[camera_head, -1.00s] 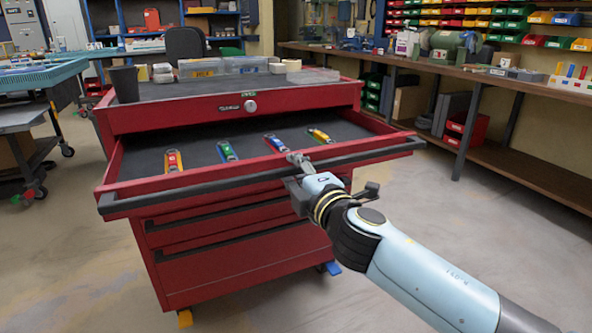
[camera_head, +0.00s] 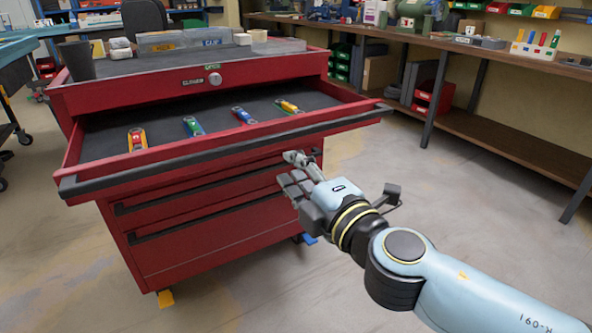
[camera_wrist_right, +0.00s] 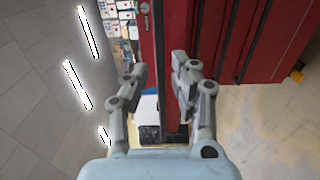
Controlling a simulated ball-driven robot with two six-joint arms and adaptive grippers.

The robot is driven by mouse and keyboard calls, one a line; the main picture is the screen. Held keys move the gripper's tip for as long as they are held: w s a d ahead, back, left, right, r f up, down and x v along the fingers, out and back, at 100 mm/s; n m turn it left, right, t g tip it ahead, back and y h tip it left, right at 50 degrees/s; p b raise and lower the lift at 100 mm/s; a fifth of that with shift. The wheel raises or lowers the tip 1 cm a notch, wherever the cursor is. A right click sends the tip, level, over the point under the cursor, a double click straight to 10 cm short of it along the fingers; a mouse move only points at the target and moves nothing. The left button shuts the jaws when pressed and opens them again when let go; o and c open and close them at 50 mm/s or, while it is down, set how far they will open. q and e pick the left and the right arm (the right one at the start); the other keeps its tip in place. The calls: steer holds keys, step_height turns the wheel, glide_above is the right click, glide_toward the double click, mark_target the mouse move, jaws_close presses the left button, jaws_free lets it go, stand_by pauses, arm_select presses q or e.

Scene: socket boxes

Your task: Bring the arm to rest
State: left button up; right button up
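My right gripper (camera_head: 293,170) is just in front of the red tool cabinet, a little below the black handle bar (camera_head: 225,150) of its open top drawer (camera_head: 75,150). In the right wrist view my right gripper (camera_wrist_right: 160,85) has its two fingers apart, with nothing held between them. The red cabinet (camera_wrist_right: 210,30) fills the upper middle and right behind the fingers. My right arm (camera_head: 440,270) comes in from the lower right. My left gripper is not in view.
Several coloured tools, among them a red and yellow one (camera_head: 137,139) and a yellow one (camera_head: 287,106), lie in the drawer. A black cup (camera_head: 77,62) and clear boxes (camera_head: 170,42) stand on the cabinet top. A workbench (camera_head: 480,55) runs along the right. The floor (camera_head: 400,165) between is clear.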

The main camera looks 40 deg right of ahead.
stand_by(0.5)
steer(key=s+d+f+m+g+y+p, duration=0.1)
steer(key=s+f+m+g, duration=0.3)
steer(key=f, duration=1.2)
steer(key=s+d+f+m+g+p, duration=0.15)
steer(key=s+f+g, duration=0.4)
steer(key=f, duration=0.95)
steer(key=s+a+f+m+g, duration=0.1)
steer(key=s+f, duration=0.4)
steer(key=s, duration=0.5)
steer(key=s+a+f+m+g+y, duration=0.1)
steer(key=s+f+m+g, duration=0.3)
steer(key=s, duration=0.7)
steer(key=s+a+f+m+g+y, duration=0.1)
steer(key=s+f+m, duration=0.3)
steer(key=s+f, duration=0.4)
steer(key=shift+s+a+g, duration=0.2)
steer(key=shift+s+g, duration=0.55)
steer(key=shift+s, duration=0.4)
steer(key=shift+f, duration=0.1)
